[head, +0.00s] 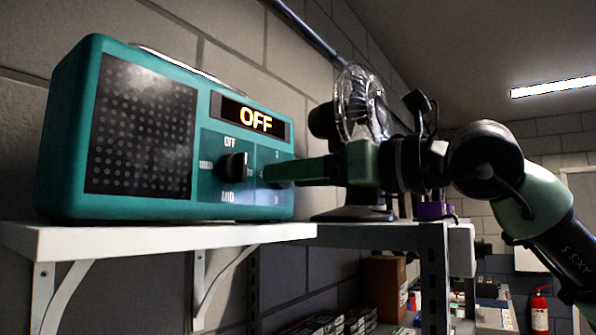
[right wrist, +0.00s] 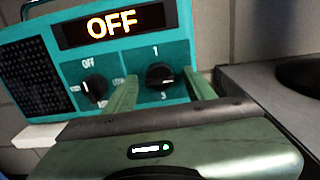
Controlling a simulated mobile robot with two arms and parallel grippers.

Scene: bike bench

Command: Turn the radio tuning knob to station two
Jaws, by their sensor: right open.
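A teal radio (head: 75,150) stands on a white shelf, with its lit display (head: 256,118) reading OFF. It also shows in the right wrist view (right wrist: 205,60). The tuning knob (right wrist: 160,76) is black, on the right of the panel, with a 1 above it and a 3 below it. My right gripper (right wrist: 160,88) is open, with one green finger on each side of this knob; I cannot tell whether they touch it. In the head view my right gripper (head: 282,171) reaches the panel from the right and largely hides the knob. My left gripper is out of view.
A second black knob (right wrist: 93,89), marked OFF and MID, sits left of the tuning knob, near my left finger. The white shelf (head: 150,240) is under the radio. A fan (head: 362,105) stands behind my right arm on a metal rack (head: 433,280).

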